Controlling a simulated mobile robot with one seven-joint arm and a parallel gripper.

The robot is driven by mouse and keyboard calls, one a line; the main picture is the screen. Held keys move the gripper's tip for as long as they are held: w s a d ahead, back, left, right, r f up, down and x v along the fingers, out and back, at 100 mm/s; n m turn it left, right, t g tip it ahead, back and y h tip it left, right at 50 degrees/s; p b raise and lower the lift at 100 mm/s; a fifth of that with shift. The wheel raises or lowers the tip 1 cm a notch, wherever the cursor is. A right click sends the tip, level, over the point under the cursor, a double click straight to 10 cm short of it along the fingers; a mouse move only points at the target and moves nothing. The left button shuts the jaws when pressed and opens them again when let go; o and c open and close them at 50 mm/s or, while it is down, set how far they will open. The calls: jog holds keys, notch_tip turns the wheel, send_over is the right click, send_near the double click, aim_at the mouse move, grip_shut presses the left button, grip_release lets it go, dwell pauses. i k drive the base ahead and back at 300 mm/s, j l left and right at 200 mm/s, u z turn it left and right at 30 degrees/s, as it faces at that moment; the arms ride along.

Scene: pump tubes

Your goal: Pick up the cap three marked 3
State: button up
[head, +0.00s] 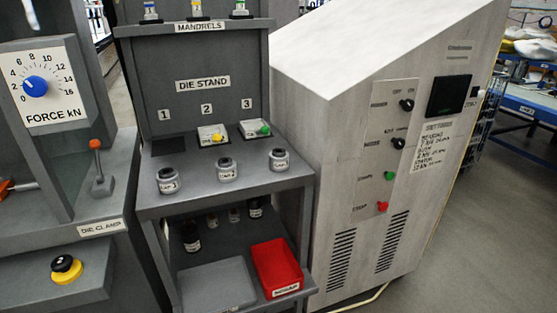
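Three short grey round caps with dark open tops stand in a row on the ledge of the die stand (225,185). Each has a white label on its front, too small to read surely. The right one (279,162), in line with the panel's number 3, seems to be cap three. The middle one (226,170) and the left one (169,182) stand apart from it. My gripper is not in view.
A red bin (276,267) and dark bottles are on the lower shelf. A tall grey cabinet (345,120) stands close on the right.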

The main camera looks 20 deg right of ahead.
aim_at(276, 165)
jog(key=i+j+z, duration=0.15)
jog(key=i+z, duration=0.2)
jog(key=z, duration=0.15)
jog(key=i+j+z, duration=0.3)
jog(key=z, duration=0.2)
jog(key=i+j+z, duration=0.25)
jog(key=j+z, duration=0.25)
jog(key=i+j, duration=0.15)
